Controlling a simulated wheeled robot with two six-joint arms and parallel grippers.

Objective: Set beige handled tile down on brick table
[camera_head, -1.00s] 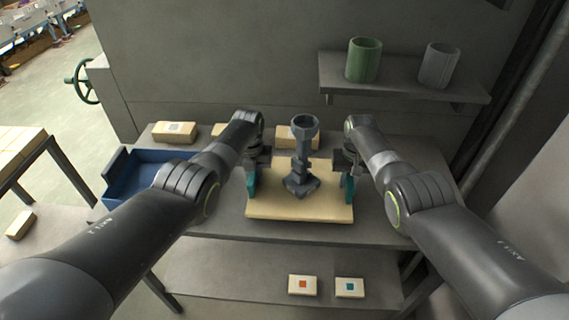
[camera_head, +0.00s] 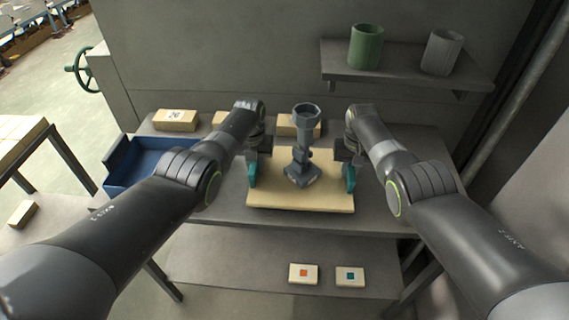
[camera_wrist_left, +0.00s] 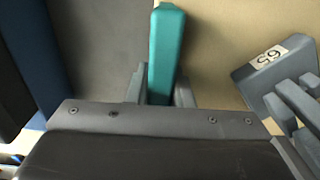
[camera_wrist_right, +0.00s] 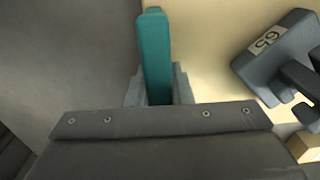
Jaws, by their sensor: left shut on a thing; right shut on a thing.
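The beige handled tile (camera_head: 280,200) is a flat beige board with a teal handle at each side, level over the dark grey bench. My left gripper (camera_head: 252,172) is shut on its left handle, which fills the jaws in the left wrist view (camera_wrist_left: 165,50). My right gripper (camera_head: 349,177) is shut on its right handle, also seen in the right wrist view (camera_wrist_right: 155,55). A grey casting (camera_head: 302,155) with a cup-shaped top stands upright on the tile. I cannot tell whether the tile touches the bench. The brick table (camera_head: 18,143), with a beige top, is at the far left.
A blue tray (camera_head: 140,172) is left of the tile. Several beige bricks, one labelled (camera_head: 176,119), line the bench's back. Two marked bricks (camera_head: 304,273) lie on the lower shelf. Green (camera_head: 366,46) and grey (camera_head: 441,52) cups stand on a wall shelf at right.

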